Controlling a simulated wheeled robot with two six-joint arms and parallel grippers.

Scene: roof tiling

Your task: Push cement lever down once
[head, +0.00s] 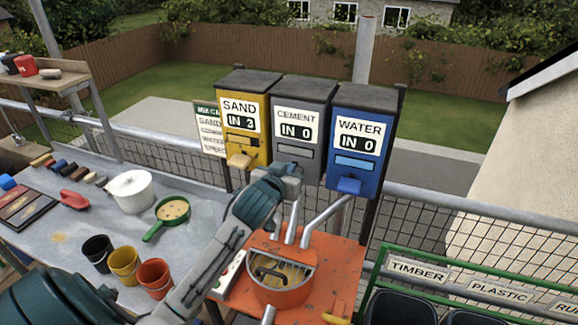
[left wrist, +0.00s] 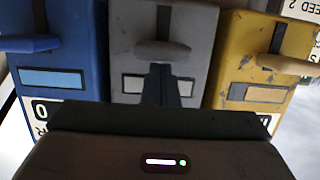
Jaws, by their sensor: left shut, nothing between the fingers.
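The grey cement dispenser (head: 297,120) stands between the sand and water ones, and its sign reads IN 0. My left gripper (head: 292,168) is shut and empty, in front of the lower part of the cement dispenser; it hides the cement lever in the head view. In the left wrist view, which is upside down, the cement lever (left wrist: 163,50) is a grey knob at one end of a dark slot. The shut fingers (left wrist: 160,76) point towards it from the window side. A small gap appears between them, but contact is hard to judge. My right gripper is not in view.
The yellow sand dispenser (head: 243,125) reads IN 3 and the blue water dispenser (head: 361,135) reads IN 0; their levers flank the cement one closely. Below is an orange mixer (head: 281,292) with metal chutes. A table (head: 70,215) with buckets and a pan is at left.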

